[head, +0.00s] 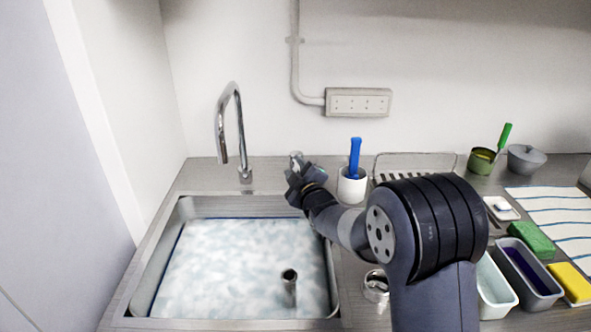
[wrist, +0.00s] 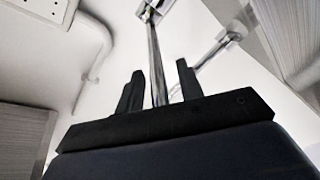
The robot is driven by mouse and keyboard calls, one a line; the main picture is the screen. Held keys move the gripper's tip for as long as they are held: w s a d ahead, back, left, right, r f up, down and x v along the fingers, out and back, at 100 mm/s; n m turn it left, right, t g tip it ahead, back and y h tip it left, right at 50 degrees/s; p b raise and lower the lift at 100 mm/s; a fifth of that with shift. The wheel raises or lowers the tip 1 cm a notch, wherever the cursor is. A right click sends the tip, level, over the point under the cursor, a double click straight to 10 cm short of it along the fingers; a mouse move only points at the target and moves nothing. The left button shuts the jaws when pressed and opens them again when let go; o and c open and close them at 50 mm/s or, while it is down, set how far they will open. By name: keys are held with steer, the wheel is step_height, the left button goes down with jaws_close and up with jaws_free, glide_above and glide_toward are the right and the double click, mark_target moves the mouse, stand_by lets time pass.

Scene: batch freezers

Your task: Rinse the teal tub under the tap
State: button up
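A pale teal tub (head: 494,288) stands on the counter at right, partly hidden behind my arm. The chrome gooseneck tap (head: 232,125) rises behind the sink, its spout pointing down. My gripper (head: 298,178) is over the sink's back right corner, right of the tap, by a small chrome fitting (head: 296,158). In the wrist view my gripper (wrist: 161,85) has its fingers apart. A chrome rod (wrist: 158,60) shows between them with clear gaps on both sides. I cannot tell whether the rod is within their reach. No tub is in the gripper.
The sink (head: 334,285) holds cloudy, whitish water with an upright pipe (head: 289,282) in it. A white cup (head: 351,188) with a blue-handled tool stands right of my gripper. A grey tub (head: 540,295), a green sponge (head: 531,238) and a yellow sponge (head: 569,281) crowd the right counter.

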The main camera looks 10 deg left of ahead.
steer(key=shift+c, duration=0.6)
jaws_close()
steer(key=shift+w+d+n+y+b, duration=0.1)
steer(key=shift+d+n+y+b, duration=0.3)
steer(key=shift+w+d+n+g+y+p, duration=0.25)
steer(key=shift+d+n+g+y+p, duration=0.15)
steer(key=shift+d+n+g+y, duration=0.45)
steer(key=shift+a, duration=0.15)
